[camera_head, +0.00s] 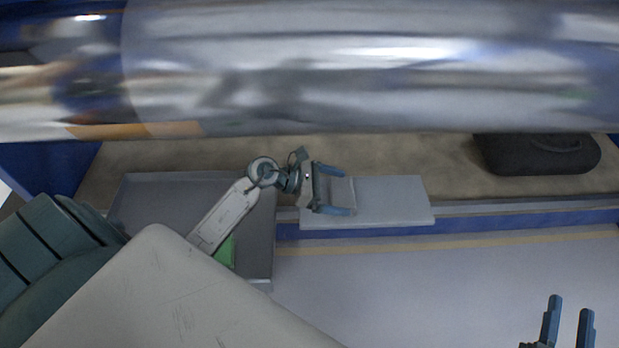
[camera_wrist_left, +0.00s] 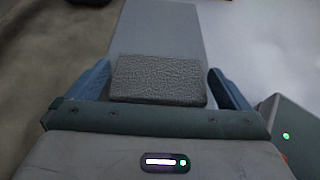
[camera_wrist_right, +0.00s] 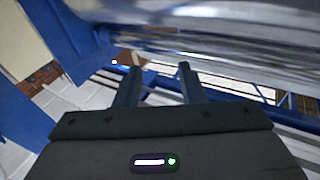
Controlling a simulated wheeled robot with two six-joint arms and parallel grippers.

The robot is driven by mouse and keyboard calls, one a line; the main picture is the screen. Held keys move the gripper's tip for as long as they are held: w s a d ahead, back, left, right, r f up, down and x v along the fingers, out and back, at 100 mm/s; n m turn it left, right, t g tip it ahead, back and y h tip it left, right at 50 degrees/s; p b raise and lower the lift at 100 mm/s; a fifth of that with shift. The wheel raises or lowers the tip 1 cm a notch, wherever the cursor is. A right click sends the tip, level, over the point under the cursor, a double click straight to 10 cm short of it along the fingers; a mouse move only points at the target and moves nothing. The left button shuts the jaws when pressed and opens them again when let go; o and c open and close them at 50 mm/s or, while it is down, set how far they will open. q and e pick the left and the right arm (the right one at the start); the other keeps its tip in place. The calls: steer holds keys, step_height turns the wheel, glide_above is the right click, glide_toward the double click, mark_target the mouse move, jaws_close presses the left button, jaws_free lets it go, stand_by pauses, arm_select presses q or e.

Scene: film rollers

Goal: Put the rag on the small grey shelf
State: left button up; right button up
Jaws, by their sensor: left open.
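The small grey shelf (camera_head: 395,202) is a flat light-grey plate below the big roller in the head view; it also shows in the left wrist view (camera_wrist_left: 165,30). The rag (camera_wrist_left: 158,80) is a grey, textured, folded block between my left fingers, at the shelf's near end in that view. In the head view the rag (camera_head: 341,190) is a small grey patch over the shelf's left part. My left gripper (camera_head: 347,191) is open around it, with a finger on either side. My right gripper (camera_head: 568,318) is open and empty at the lower right, away from the shelf.
A large shiny metal roller (camera_head: 380,65) spans the top of the head view. A grey tray (camera_head: 150,195) with something green (camera_head: 226,252) lies left of the shelf, partly behind my left arm. A black case (camera_head: 540,154) lies at the right. The shelf's right part is clear.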

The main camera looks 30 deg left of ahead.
arm_select(q)
steer(key=v, duration=0.8)
steer(key=shift+s+a, duration=0.2)
steer(key=shift+v, duration=0.75)
steer(key=s+d+r+n+t+h, duration=0.1)
steer(key=s+d+r+n+t, duration=0.15)
steer(key=r+n+t, duration=0.45)
steer(key=s+d+r+n+t, duration=0.1)
steer(key=d+r+n+t, duration=0.2)
steer(key=n, duration=0.7)
steer(key=s+n+y, duration=0.1)
steer(key=n+y, duration=0.2)
steer(key=n, duration=0.7)
steer(key=s+n+y, duration=0.2)
steer(key=n+y, duration=0.2)
steer(key=n, duration=0.6)
steer(key=s+d+f+n+y, duration=0.1)
steer(key=n+y, duration=0.3)
steer(key=n, duration=0.6)
steer(key=shift+s+f+t, duration=0.1)
steer(key=shift+s+t, duration=0.2)
steer(key=shift+s, duration=0.4)
arm_select(e)
steer(key=f+g, duration=0.1)
steer(key=f, duration=0.2)
steer(key=shift+s+a+g, duration=0.1)
steer(key=shift+s+g, duration=0.2)
steer(key=shift+g, duration=0.1)
arm_select(q)
steer(key=shift+c, duration=0.2)
